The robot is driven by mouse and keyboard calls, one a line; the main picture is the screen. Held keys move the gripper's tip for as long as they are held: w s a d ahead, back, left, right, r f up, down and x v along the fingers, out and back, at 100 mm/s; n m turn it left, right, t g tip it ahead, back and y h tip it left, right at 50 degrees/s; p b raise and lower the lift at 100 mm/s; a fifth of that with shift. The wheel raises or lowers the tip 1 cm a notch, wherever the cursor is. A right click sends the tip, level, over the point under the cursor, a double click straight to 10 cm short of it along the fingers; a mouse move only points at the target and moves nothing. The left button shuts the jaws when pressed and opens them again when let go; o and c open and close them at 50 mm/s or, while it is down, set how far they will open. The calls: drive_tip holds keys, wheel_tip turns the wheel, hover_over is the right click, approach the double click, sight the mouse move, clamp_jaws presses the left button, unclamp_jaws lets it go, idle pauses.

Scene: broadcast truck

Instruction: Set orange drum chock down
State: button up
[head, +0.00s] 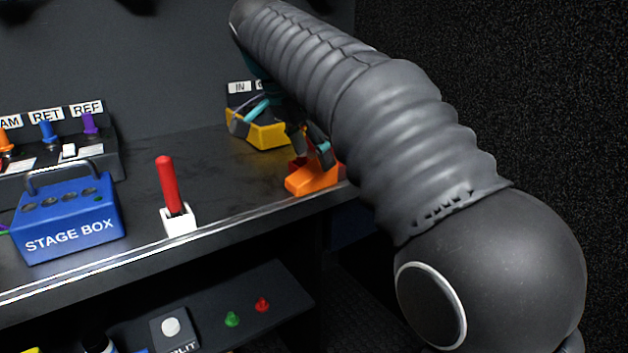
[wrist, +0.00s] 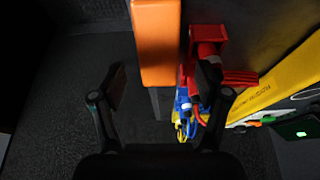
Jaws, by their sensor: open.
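The orange drum chock (head: 312,179) sits at the right end of the dark worktop, close to its front edge. My gripper (head: 310,150) is just above and behind the chock in the head view, partly hidden by my arm. In the wrist view the two fingers (wrist: 162,82) are spread apart, one on each side of the chock's line, and neither appears to grip it.
A red part (wrist: 215,50) lies right beside the chock. A yellow box (head: 258,130) stands behind. A red lever in a white base (head: 179,219) and a blue stage box (head: 68,222) stand to the left. The worktop between (head: 225,165) is clear.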

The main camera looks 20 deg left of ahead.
drive_tip(key=shift+x, duration=0.9)
clamp_jaws()
drive_tip(key=shift+r, duration=0.15)
